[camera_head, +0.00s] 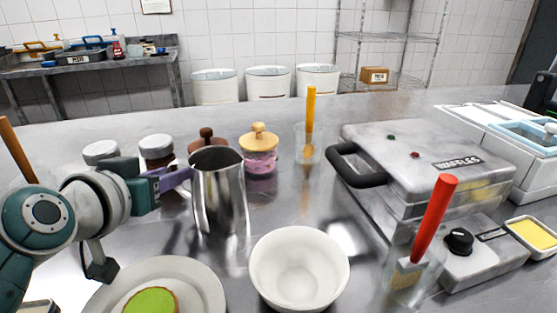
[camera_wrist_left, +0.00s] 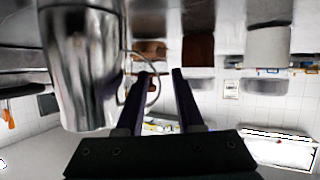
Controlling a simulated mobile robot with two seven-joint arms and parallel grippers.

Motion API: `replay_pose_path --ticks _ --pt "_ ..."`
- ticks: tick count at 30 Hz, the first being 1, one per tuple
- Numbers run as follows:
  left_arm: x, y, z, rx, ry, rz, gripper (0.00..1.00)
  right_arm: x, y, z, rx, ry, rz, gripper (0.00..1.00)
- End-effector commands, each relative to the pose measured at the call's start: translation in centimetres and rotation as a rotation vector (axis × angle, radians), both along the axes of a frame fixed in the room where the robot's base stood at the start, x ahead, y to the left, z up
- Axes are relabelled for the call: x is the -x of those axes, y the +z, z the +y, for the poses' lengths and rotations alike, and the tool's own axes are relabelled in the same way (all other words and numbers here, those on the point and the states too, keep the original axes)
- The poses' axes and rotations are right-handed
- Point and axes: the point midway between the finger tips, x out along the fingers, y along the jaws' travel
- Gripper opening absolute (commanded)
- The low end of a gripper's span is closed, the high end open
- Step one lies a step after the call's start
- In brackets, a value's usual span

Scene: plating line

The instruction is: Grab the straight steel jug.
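The straight steel jug (camera_head: 219,195) stands upright on the steel counter, left of the middle in the head view. It fills the left of the left wrist view (camera_wrist_left: 82,70), with its thin wire handle (camera_wrist_left: 157,92) reaching toward my fingers. My left gripper (camera_head: 178,178) is at the jug's left side at about upper-body height. In the wrist view its two fingers (camera_wrist_left: 159,75) are apart, and the handle loop shows near the left fingertip and partly in the gap. I cannot tell whether they touch. My right gripper is not in view.
A white bowl (camera_head: 300,270) stands in front of the jug and a plate (camera_head: 195,275) front left. Jars (camera_head: 157,150) and a pink pot (camera_head: 260,160) stand behind. A press (camera_head: 400,160) and a red-handled brush (camera_head: 434,215) are to the right.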

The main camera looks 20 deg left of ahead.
Motion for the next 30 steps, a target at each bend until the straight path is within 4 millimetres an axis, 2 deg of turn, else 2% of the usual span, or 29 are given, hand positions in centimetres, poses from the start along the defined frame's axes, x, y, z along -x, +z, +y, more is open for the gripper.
replay_pose_path --ticks 1,9,30 --pt "0.01 0.0 0.01 0.0 0.0 0.0 0.29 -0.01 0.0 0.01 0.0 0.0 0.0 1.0" --pt "0.03 0.0 0.0 0.0 0.0 0.0 0.0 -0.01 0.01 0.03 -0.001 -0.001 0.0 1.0" --pt "0.06 -0.05 0.03 -0.002 0.0 0.001 0.0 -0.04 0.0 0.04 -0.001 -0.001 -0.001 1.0"
